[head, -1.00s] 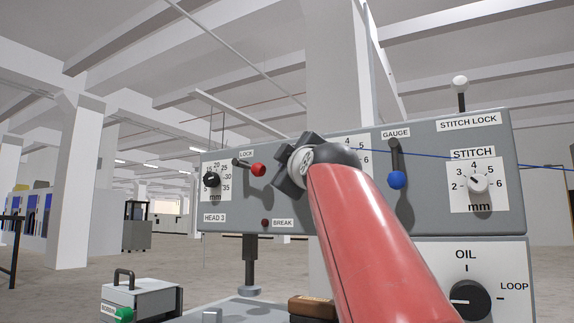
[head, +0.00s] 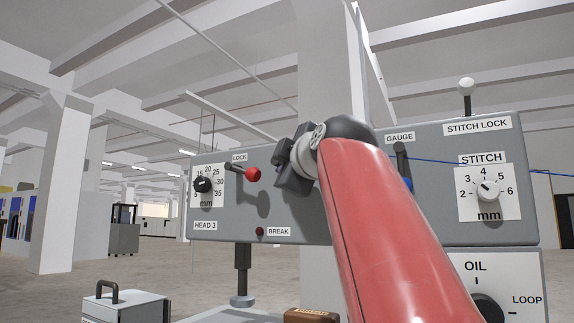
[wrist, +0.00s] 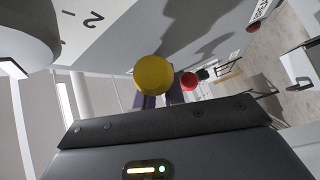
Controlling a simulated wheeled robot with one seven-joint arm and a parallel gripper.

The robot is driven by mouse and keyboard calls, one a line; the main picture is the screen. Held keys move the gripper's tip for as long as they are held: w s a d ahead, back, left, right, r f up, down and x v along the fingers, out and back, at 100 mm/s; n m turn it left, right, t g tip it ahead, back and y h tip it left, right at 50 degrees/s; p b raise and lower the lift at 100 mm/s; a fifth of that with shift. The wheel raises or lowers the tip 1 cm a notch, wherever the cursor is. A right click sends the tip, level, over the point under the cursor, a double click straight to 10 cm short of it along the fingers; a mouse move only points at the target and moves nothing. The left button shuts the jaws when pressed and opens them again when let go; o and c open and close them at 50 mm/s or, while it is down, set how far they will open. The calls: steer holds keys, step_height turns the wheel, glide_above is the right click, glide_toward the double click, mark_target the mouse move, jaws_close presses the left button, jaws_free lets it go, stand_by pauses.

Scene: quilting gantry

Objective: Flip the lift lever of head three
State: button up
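The head three panel (head: 340,218) carries a "HEAD 3" label at its lower left. A lever with a yellow ball knob (wrist: 153,75) shows in the wrist view, close to my dark fingers. Its label is not visible, and my arm hides that part of the panel in the head view. My gripper (head: 290,172) is in front of the panel, right of the red-knobbed LOCK lever (head: 252,174). Its two dark jaws look apart. I cannot tell whether the yellow knob lies between them or just beyond; no grip on it shows.
The red knob (wrist: 189,80) is close beyond the yellow one in the wrist view. The GAUGE lever (head: 400,155) is partly behind my red arm. A STITCH dial (head: 488,191) and white-knobbed STITCH LOCK lever (head: 466,87) are at right. A handled box (head: 122,307) stands lower left.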

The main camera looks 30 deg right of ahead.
steer(key=o, duration=0.4)
steer(key=s, duration=0.2)
steer(key=s+b, duration=0.1)
steer(key=s, duration=0.2)
steer(key=s+a+b, duration=0.1)
steer(key=s, duration=0.1)
steer(key=shift+s+a+f, duration=0.1)
steer(key=shift+s+f, duration=0.25)
steer(key=shift+f, duration=0.05)
steer(key=shift+s, duration=0.1)
